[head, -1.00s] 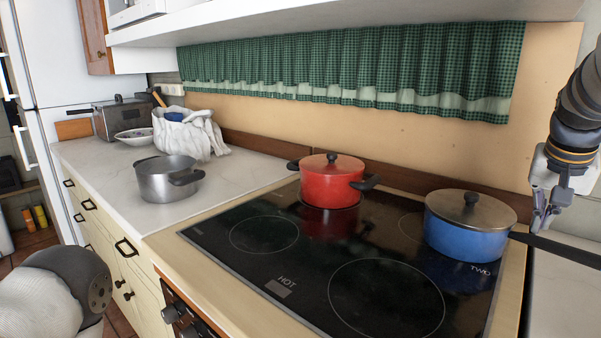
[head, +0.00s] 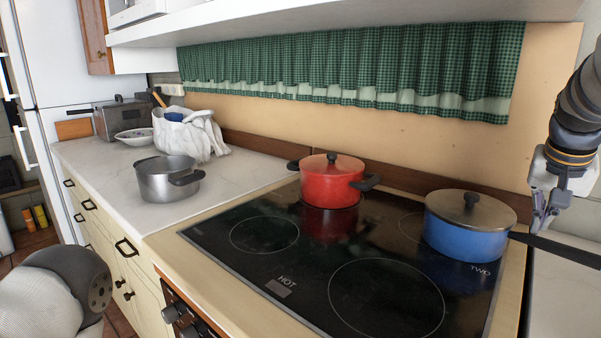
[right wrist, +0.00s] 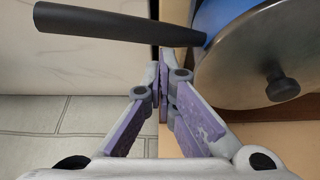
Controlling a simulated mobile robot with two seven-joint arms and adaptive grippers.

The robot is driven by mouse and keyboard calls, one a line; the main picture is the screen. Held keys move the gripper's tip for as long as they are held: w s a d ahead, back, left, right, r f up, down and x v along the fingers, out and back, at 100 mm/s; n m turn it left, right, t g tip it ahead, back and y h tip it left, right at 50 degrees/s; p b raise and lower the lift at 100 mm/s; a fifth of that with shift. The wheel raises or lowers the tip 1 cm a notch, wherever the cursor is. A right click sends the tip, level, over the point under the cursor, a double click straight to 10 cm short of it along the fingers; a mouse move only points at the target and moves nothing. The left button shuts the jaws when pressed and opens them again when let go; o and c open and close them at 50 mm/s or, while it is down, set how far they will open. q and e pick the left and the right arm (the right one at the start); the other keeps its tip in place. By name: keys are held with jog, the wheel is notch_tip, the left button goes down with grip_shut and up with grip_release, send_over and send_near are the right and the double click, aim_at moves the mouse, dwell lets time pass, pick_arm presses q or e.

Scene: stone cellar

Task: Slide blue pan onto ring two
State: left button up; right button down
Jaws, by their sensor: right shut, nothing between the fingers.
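The blue pan (head: 465,238) has a steel lid with a dark knob and stands at the back right of the hob. Its long black handle (head: 560,250) points right, past the hob edge. The label TWO (head: 481,270) shows just in front of the pan. Part of a ring outline (head: 402,226) shows left of the pan; the pan hides the rest. My right gripper (head: 538,228) is shut and empty beside the pan, by the handle. In the right wrist view, the fingertips (right wrist: 163,88) are close to the handle (right wrist: 120,25) and blue wall (right wrist: 208,18). My left gripper is out of view.
A red pot (head: 331,187) with a lid stands at the back of the hob (head: 330,240). The front left ring (head: 264,234) and large front ring (head: 386,298) are bare. A grey pot (head: 167,182) sits on the left counter. A wooden strip runs behind the hob.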

aim_at(511, 222)
jog(key=shift+f, duration=1.95)
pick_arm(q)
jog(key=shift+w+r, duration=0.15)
pick_arm(e)
jog(key=shift+s, duration=0.1)
jog(key=shift+a, duration=0.15)
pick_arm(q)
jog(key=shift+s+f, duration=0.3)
pick_arm(e)
jog(key=shift+w+a+r, duration=0.1)
jog(key=shift+w+a, duration=0.6)
jog(key=shift+w, duration=0.1)
pick_arm(q)
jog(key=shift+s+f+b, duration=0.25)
jog(key=shift+b, duration=0.05)
pick_arm(e)
jog(key=shift+w+a, duration=0.7)
jog(key=shift+a, duration=0.15)
